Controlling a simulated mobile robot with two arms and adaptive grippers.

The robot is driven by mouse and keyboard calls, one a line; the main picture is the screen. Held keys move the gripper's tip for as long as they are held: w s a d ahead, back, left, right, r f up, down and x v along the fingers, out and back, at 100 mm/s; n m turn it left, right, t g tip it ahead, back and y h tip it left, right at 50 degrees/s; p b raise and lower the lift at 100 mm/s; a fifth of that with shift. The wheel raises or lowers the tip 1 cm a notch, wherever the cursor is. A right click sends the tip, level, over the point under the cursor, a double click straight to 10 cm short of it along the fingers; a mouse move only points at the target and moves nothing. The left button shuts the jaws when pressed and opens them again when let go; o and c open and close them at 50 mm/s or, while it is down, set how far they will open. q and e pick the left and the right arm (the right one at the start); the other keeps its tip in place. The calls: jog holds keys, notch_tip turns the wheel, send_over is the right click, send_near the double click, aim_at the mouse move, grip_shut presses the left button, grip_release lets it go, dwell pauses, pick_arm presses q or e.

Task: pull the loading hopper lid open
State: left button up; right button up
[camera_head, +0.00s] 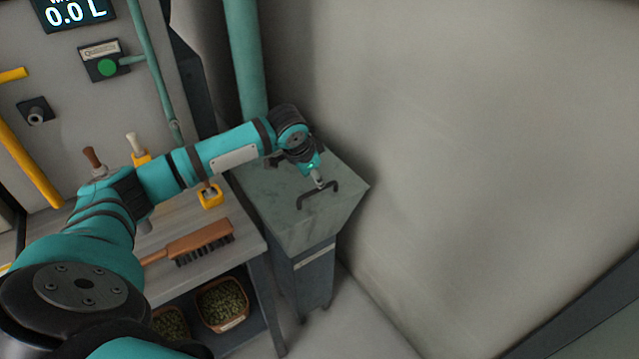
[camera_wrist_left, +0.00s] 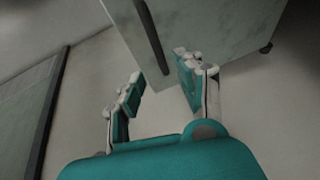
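The loading hopper (camera_head: 312,237) is a grey-green box beside the bench. Its flat top, the lid (camera_head: 270,182), looks closed and carries a dark bar handle (camera_head: 304,200). My left arm comes in from the left, and its gripper (camera_head: 315,177) is at the handle, above the lid. In the left wrist view the gripper (camera_wrist_left: 157,72) is open, with the dark handle bar (camera_wrist_left: 150,32) reaching in between its fingertips, nearer the right finger. The pale lid surface (camera_wrist_left: 210,25) lies beyond. I cannot tell whether a finger touches the bar. My right gripper is not in view.
A bench (camera_head: 243,247) with a brush (camera_head: 200,241) stands left of the hopper. Bins of green pellets (camera_head: 222,302) sit under it. A teal pipe (camera_head: 246,60) rises behind the hopper. A bare wall (camera_head: 470,130) closes the right side, with open floor in front.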

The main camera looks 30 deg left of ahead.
pick_arm(q)
jog(key=x, duration=0.6)
jog(key=shift+w+f, duration=0.1)
jog(key=shift+f, duration=0.15)
grip_shut()
